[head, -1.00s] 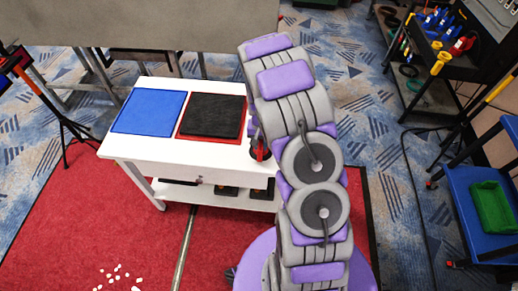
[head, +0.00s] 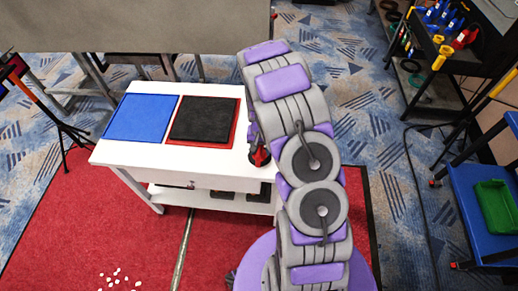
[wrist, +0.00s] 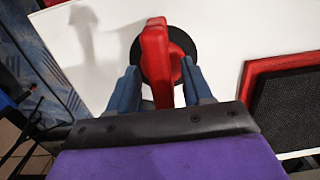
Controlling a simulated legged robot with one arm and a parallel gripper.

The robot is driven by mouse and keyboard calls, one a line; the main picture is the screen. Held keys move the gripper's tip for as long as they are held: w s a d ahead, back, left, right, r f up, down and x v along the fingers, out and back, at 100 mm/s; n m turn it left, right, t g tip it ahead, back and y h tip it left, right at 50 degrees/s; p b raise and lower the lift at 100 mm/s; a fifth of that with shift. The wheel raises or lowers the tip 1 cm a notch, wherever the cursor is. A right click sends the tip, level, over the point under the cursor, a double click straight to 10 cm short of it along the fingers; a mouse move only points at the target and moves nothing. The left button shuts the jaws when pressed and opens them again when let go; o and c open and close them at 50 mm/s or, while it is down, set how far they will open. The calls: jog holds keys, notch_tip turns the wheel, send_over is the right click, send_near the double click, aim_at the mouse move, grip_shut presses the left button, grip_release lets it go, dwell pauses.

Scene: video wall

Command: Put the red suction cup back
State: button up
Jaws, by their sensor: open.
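The red suction cup (wrist: 155,60) stands on the white table (wrist: 222,30) in the wrist view, with a red handle and a dark round disc. My gripper (wrist: 160,78) is open, its two blue fingers on either side of the red handle. I cannot tell whether either finger touches it. In the head view, a small red and black part of the suction cup (head: 260,156) shows at the table's right end beside my arm. My arm hides the rest of it and my gripper there.
A blue mat (head: 141,117) and a red-edged black mat (head: 204,119) lie on the table, left of my arm. A dark tool cart (head: 450,60) and a blue cart with a green bin (head: 495,207) stand at the right. Carpet between is open.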

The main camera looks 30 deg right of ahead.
jog(key=shift+a+r, duration=0.1)
jog(key=shift+a, duration=0.25)
jog(key=a+r, duration=0.2)
jog(key=shift+w+a+r+p, duration=0.1)
jog(key=shift+a+r+p, duration=0.2)
jog(key=shift+a, duration=0.1)
jog(key=d+r, duration=0.1)
jog(key=r, duration=0.2)
jog(key=d+r+p, duration=0.1)
jog(key=r, duration=0.2)
jog(key=d+r+p, duration=0.1)
jog(key=r, duration=0.1)
jog(key=shift+w+d+r, duration=0.15)
jog(key=shift+w+r, duration=0.05)
jog(key=shift+r, duration=0.2)
jog(key=s+a+r+n, duration=0.2)
jog(key=s+a+r, duration=0.3)
jog(key=s+r, duration=0.3)
jog(key=s+a+r+n, duration=0.1)
jog(key=s+a+r, duration=0.4)
jog(key=s+r, duration=0.3)
jog(key=s+a+r+n, duration=0.2)
jog(key=s+r, duration=0.1)
jog(key=s, duration=0.5)
jog(key=s+a+r+n+g, duration=0.1)
jog(key=s+a+r, duration=0.2)
jog(key=s, duration=0.5)
jog(key=shift+s+n+h, duration=0.15)
jog(key=shift+n+h, duration=0.15)
jog(key=shift+n, duration=0.1)
